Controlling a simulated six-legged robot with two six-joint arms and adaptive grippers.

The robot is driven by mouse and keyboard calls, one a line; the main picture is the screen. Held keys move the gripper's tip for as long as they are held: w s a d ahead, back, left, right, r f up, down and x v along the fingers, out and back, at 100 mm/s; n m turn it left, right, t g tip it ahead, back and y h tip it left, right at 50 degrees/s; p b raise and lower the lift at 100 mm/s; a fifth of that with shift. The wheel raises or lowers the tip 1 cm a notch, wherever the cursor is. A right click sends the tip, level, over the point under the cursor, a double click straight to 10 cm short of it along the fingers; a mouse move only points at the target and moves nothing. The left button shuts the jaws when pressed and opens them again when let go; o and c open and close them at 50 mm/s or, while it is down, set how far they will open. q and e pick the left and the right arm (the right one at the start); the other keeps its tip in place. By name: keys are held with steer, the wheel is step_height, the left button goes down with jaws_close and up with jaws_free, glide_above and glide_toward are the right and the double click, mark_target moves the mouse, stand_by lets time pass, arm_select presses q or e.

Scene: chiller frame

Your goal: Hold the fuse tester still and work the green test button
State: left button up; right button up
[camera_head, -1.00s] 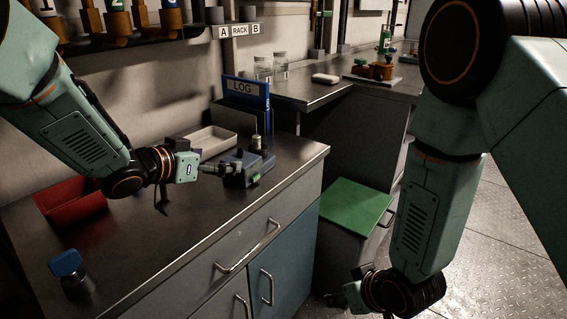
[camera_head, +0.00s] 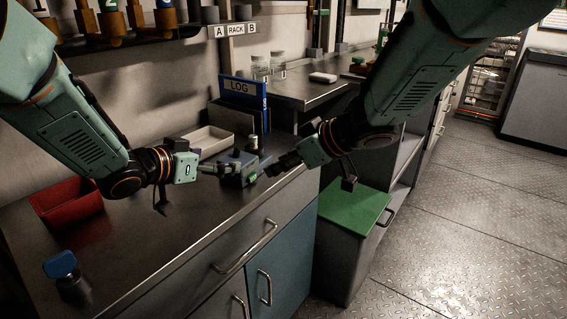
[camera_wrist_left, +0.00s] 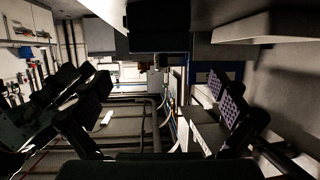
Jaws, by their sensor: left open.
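The fuse tester (camera_head: 238,176) is a small blue-grey box on the steel counter, with a metal knob at its back. Its green test button (camera_head: 254,178) shows low on the side toward the counter's front edge. My left gripper (camera_head: 222,169) is open, with its fingers at the tester's left side; I cannot tell whether they touch it. The left wrist view shows the two fingers spread apart. My right gripper (camera_head: 277,168) is just right of the tester, pointing at it near the button. Its fingers are dark and small, so their opening is unclear.
A blue LOG binder (camera_head: 243,93) and a pale tray (camera_head: 205,140) stand behind the tester. A red bin (camera_head: 67,203) and a blue-topped object (camera_head: 64,267) are at the left. A green-topped cabinet (camera_head: 352,208) stands low beyond the counter's right edge.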

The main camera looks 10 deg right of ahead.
mark_target(236, 158)
arm_select(q)
steer(key=shift+w+d, duration=0.15)
steer(key=shift+d, duration=0.05)
steer(key=x, duration=0.7)
steer(key=shift+w, duration=0.15)
arm_select(e)
steer(key=shift+m, duration=0.3)
arm_select(q)
steer(key=shift+f, duration=0.1)
steer(key=shift+d, duration=0.1)
steer(key=shift+c, duration=0.3)
steer(key=c, duration=1.3)
steer(key=shift+c, duration=0.3)
arm_select(e)
jaws_close()
